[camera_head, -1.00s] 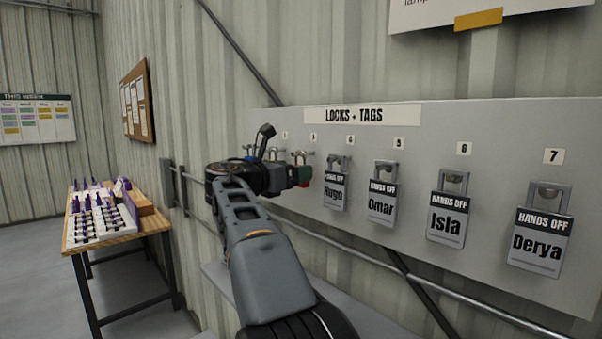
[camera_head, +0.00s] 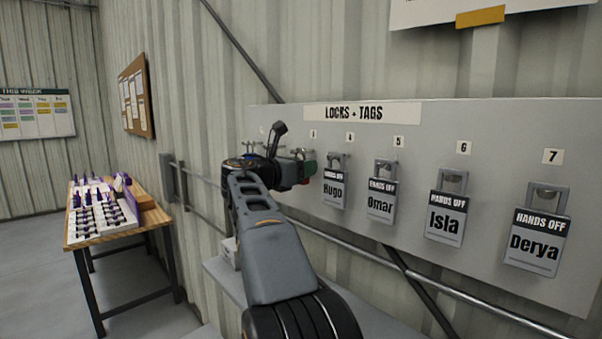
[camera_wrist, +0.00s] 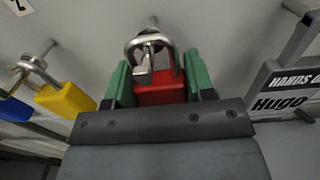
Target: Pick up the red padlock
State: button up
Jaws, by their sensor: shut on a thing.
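The red padlock (camera_wrist: 160,90) hangs by its silver shackle on a peg of the grey lock board (camera_head: 450,125). In the wrist view my gripper (camera_wrist: 158,88) has a green finger on each side of its red body, shut on it. The shackle is still around the peg as far as I can see. In the head view my gripper (camera_head: 306,171) is at the board, left of the Hugo padlock, and the red padlock is mostly hidden behind it.
A yellow padlock (camera_wrist: 66,99) and a blue padlock (camera_wrist: 14,109) hang to the left. The grey Hugo padlock (camera_wrist: 280,92) hangs close on the right. The Omar (camera_head: 381,201), Isla (camera_head: 446,218) and Derya (camera_head: 536,240) padlocks hang further right. A rail and shelf run below.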

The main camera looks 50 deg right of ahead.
jog(key=shift+c, duration=1.1)
